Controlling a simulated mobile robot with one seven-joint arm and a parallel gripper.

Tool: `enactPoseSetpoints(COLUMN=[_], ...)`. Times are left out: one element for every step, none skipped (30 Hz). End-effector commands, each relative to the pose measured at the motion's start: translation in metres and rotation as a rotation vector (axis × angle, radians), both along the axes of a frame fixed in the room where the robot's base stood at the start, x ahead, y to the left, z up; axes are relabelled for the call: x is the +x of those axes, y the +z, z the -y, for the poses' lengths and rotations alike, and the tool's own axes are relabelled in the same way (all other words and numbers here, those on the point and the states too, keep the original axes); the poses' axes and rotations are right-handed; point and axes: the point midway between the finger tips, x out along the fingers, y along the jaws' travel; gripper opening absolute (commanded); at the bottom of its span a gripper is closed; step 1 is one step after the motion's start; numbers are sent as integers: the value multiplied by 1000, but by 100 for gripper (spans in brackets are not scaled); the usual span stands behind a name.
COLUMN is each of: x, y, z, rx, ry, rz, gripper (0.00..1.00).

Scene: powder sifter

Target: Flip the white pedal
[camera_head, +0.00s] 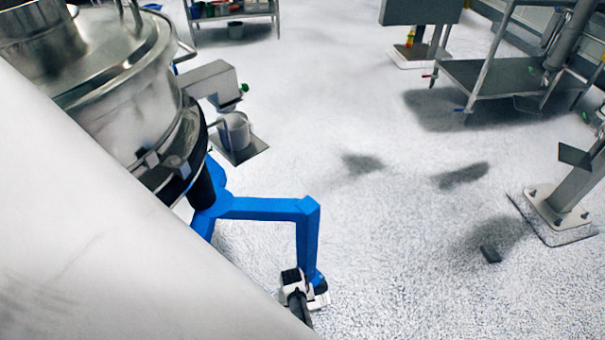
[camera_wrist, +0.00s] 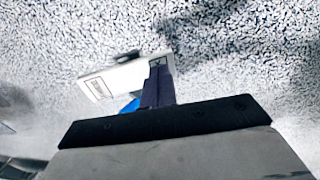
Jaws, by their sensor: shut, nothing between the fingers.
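The white pedal (camera_head: 319,299) is at the foot of the blue leg (camera_head: 308,240), low at the caster in the head view. In the wrist view the white pedal (camera_wrist: 112,80) is a pale, flat, tilted piece with a dark label. A bit of blue (camera_wrist: 130,105) shows just below it. My gripper (camera_wrist: 159,76) is shut and empty, its dark fingers over the right end of the pedal. Whether they touch it I cannot tell. In the head view my gripper (camera_head: 296,294) is small and dark beside the pedal, partly hidden by my own pale arm.
The steel sifter vessel (camera_head: 130,95) stands on the blue frame at the left. A steel post with a base plate (camera_head: 560,208) stands at the right, and a cart (camera_head: 490,75) is at the back right.

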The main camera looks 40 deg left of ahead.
Motion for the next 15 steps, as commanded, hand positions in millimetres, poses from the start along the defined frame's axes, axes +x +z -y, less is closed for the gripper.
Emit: enactPoseSetpoints(x=[-1, -2, -2, -3, -3, -3, -4, -4, -4, -4, -4, -4, -4, -4, -4], y=[-2, -3, -4, -4, -5, -5, -6, -6, -6, -7, -7, -7, -7, -7, -8], z=[-1, -1, -2, -2, -2, -2, -3, -3, -3, -3, -3, -3, -4, -4, -4], rx=[-1, 0, 0, 0, 0, 1, 1, 1, 1, 1, 1, 1, 1, 2, 3], ry=[0, 0, 0, 0, 0, 0, 0, 0, 0, 0, 0, 0, 0, 1, 1], rz=[-1, -1, -1, -1, -1, -2, -2, -2, -2, -2, -2, -2, -2, -2, -2], gripper=[0, 0, 0, 0, 0, 0, 0, 0, 0, 0, 0, 0, 0, 0, 0])
